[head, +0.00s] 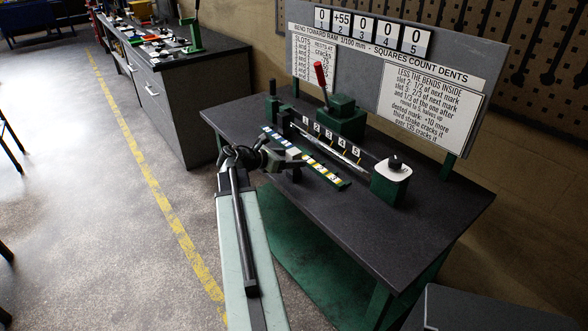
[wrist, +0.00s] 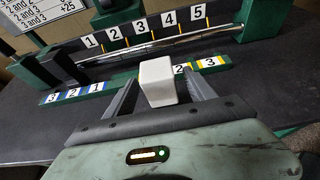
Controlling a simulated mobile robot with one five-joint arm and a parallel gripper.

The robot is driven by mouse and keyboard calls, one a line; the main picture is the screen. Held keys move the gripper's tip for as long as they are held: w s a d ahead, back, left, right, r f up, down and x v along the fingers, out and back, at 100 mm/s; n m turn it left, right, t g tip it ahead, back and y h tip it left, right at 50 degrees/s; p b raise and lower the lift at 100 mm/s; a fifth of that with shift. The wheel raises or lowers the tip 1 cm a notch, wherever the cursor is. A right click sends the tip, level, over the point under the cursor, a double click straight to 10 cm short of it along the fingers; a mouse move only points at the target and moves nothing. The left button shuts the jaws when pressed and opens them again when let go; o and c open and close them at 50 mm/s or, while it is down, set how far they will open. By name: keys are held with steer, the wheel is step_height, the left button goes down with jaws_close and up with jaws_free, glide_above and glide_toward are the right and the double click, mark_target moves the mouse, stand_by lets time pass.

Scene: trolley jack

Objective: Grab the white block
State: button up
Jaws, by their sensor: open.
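The white block (wrist: 157,80) stands upright in the middle of the wrist view, in front of the middle of the green number strip, partly hiding it. My gripper (wrist: 160,92) is open, with one dark finger on each side of the block's near part. I cannot tell whether either finger touches it. In the head view my gripper (head: 285,161) is low over the table at the strip, and the block (head: 293,153) shows as a small pale patch by the fingers.
The green strip (wrist: 60,97) carries blue and yellow number tags. Behind it a metal bar (wrist: 150,46) runs below tags 1 to 5 between green posts. A green box with a white top and black knob (head: 391,182) stands to the right. The table's right part (head: 440,215) is clear.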

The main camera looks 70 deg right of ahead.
steer(key=shift+s+d+f, duration=0.3)
steer(key=shift+d, duration=0.15)
steer(key=shift+r, duration=0.1)
jaws_close()
step_height(320, 180, up, 10)
steer(key=p, duration=1)
steer(key=shift+r+p, duration=0.25)
steer(key=shift+p, duration=0.05)
